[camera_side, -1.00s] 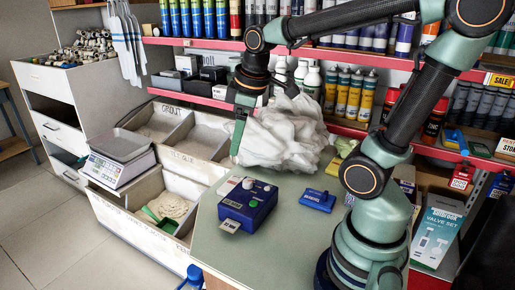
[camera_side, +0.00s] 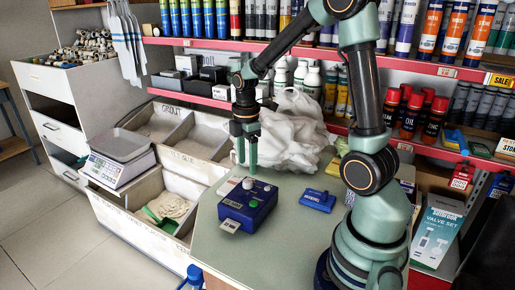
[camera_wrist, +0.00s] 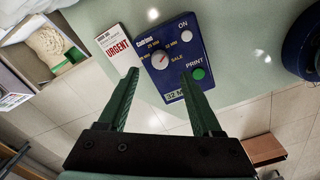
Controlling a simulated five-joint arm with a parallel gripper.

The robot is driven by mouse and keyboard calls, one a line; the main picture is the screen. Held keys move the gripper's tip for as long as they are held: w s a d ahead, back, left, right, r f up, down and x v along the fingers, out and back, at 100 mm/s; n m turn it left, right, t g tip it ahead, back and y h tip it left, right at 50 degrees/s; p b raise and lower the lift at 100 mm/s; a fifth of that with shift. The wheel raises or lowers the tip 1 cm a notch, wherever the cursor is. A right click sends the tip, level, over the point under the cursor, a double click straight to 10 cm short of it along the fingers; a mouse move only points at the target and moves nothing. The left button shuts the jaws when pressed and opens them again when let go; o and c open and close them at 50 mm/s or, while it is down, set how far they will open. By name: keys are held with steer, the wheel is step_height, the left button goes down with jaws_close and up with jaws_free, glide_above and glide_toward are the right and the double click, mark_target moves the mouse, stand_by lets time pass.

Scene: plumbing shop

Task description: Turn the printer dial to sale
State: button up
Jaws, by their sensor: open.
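The blue label printer (camera_side: 248,206) sits on the green counter. Its pale round dial (camera_side: 248,183) is on the top face. In the wrist view the dial (camera_wrist: 159,58) has a red pointer line angled up and right, between the small MM markings. My gripper (camera_side: 246,166) points down just above the dial, open. In the wrist view its green fingers (camera_wrist: 160,71) stand apart on either side of the dial, with nothing between them. Contact cannot be told. The green PRINT button (camera_wrist: 198,74) is right of the dial.
A white URGENT box (camera_wrist: 118,47) stands beside the printer. A blue item (camera_side: 318,200) lies right of it on the counter. A crumpled white bag (camera_side: 290,140) fills the back. The counter's front (camera_side: 265,262) is clear.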

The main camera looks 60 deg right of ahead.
mark_target(248, 181)
step_height(248, 181, down, 6)
steer(key=shift+r, duration=0.1)
steer(key=shift+c, duration=0.3)
jaws_close()
